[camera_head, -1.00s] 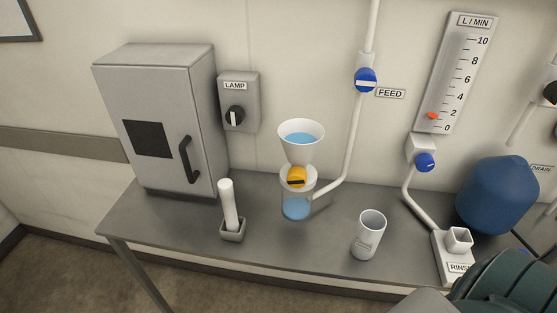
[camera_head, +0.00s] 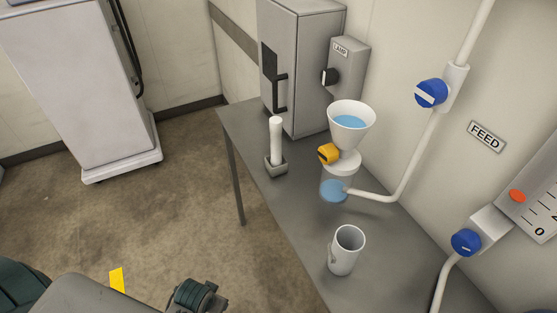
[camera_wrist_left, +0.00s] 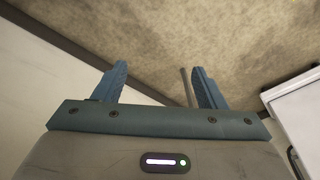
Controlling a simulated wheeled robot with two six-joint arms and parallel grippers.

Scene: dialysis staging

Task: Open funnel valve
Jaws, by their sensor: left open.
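The white funnel (camera_head: 351,132) with blue liquid stands over the far part of the grey bench in the head view. In the head view only parts of my arm show at the bottom left. My right gripper is not in view.
A white cup (camera_head: 346,250) and a white stick in a small holder (camera_head: 276,165) stand on the bench (camera_head: 290,225). A grey cabinet (camera_head: 300,70) and LAMP switch (camera_head: 345,65) are behind. Blue FEED valve (camera_head: 431,93) and another blue valve (camera_head: 466,242) are right.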

